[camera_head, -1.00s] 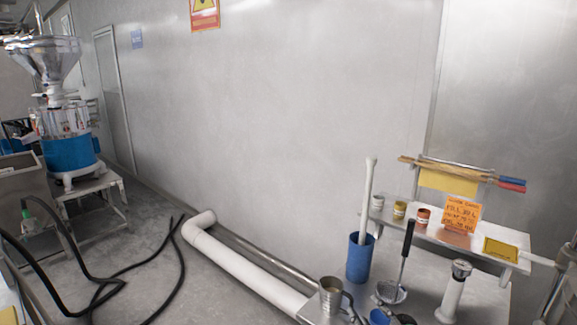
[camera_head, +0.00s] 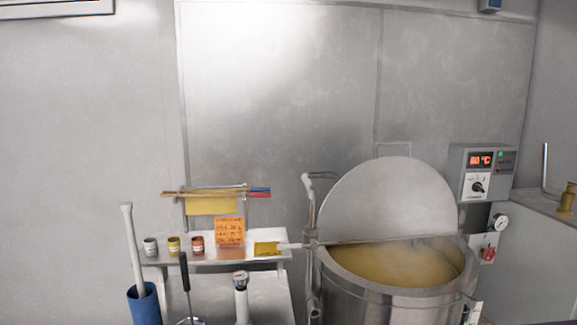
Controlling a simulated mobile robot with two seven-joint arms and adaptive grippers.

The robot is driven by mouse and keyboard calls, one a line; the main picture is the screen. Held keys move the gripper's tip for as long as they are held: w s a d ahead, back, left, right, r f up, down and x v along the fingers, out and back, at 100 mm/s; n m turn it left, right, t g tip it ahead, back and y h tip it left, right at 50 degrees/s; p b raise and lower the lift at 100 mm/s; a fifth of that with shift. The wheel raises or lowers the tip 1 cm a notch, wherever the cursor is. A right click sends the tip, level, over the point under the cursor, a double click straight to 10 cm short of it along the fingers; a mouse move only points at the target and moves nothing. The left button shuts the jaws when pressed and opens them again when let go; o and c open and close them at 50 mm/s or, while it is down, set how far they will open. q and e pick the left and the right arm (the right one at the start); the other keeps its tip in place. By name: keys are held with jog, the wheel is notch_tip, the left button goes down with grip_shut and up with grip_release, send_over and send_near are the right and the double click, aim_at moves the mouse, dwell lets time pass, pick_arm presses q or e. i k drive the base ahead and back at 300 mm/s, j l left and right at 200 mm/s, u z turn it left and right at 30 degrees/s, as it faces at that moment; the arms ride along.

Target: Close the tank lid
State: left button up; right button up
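The tank (camera_head: 385,302) is a round steel vessel at the lower right, holding a steaming yellowish liquid (camera_head: 400,266). Its round grey lid (camera_head: 385,198) stands raised, upright at the back of the rim, so the tank is open. A bent metal pipe or handle (camera_head: 312,205) rises at the left of the lid. Neither of my grippers shows in the view. The lower part of the tank is cut off by the bottom edge.
A control box (camera_head: 483,172) reading about 80 °C hangs right of the lid. A shelf (camera_head: 165,259) with small jars (camera_head: 173,245) and an orange card (camera_head: 230,232) stands left of the tank. A blue container (camera_head: 143,305) with a white stick is at the lower left.

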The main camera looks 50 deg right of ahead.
aim_at(333, 222)
jog(key=z, duration=2.25)
jog(key=j+z, duration=0.15)
jog(key=j, duration=0.35)
jog(key=k+j+z, duration=0.2)
jog(key=j, duration=0.25)
jog(key=j+z, duration=0.15)
jog(key=j, duration=0.35)
